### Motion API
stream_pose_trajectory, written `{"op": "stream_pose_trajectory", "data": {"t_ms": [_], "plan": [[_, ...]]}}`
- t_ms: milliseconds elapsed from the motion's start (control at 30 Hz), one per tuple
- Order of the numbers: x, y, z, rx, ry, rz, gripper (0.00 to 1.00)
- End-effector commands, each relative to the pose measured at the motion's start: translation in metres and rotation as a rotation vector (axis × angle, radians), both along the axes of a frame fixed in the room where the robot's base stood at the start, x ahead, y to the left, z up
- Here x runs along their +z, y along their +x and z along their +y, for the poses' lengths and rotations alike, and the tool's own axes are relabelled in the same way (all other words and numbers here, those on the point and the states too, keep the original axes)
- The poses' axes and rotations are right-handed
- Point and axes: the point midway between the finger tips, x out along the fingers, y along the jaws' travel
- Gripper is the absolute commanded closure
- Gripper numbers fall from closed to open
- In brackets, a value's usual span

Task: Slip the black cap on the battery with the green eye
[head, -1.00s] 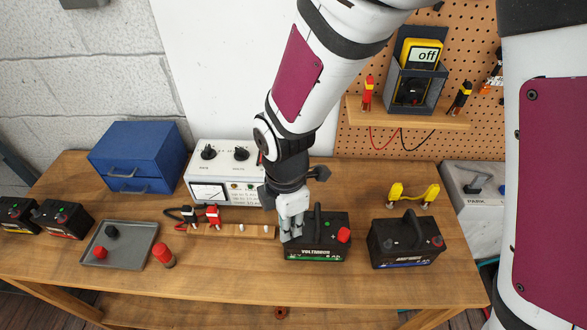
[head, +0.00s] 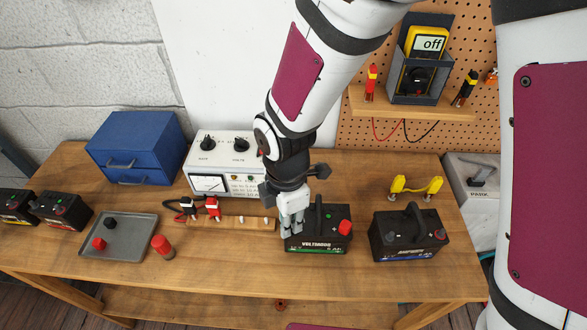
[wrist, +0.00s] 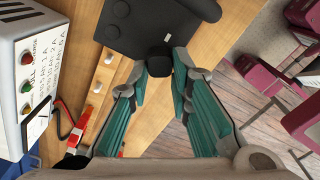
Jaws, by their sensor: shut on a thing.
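The middle battery (head: 318,240) is black with a green strip on its front, a handle on top and a red cap (head: 345,227) on its right post. In the wrist view my gripper (wrist: 165,72) is shut on a small black cap (wrist: 157,62), right at the edge of the battery (wrist: 140,22). The fingers hide the left post, and I cannot tell whether the cap is seated on it or just above.
A grey tray (head: 128,245) at left holds a black cap (head: 110,223) and a red cap (head: 99,243). A red cylinder (head: 162,246) stands beside it. Another black battery (head: 408,238) stands close at right. The charger (head: 226,165) and a wooden strip (head: 240,224) are left of my gripper.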

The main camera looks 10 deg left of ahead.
Motion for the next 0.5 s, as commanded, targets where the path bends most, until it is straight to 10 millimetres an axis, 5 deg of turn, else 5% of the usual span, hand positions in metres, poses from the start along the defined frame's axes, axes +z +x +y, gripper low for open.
{"op": "stream_pose_trajectory", "data": {"t_ms": [267, 300, 367, 500], "plan": [[-0.0006, -0.0002, 0.0000, 0.000, 0.000, 0.000, 0.92], [-0.0006, -0.0002, 0.0000, 0.000, 0.000, 0.000, 0.74], [-0.0006, -0.0002, 0.0000, 0.000, 0.000, 0.000, 0.61], [-0.0006, -0.0002, -0.0001, 0.000, 0.000, 0.000, 0.57]]}}
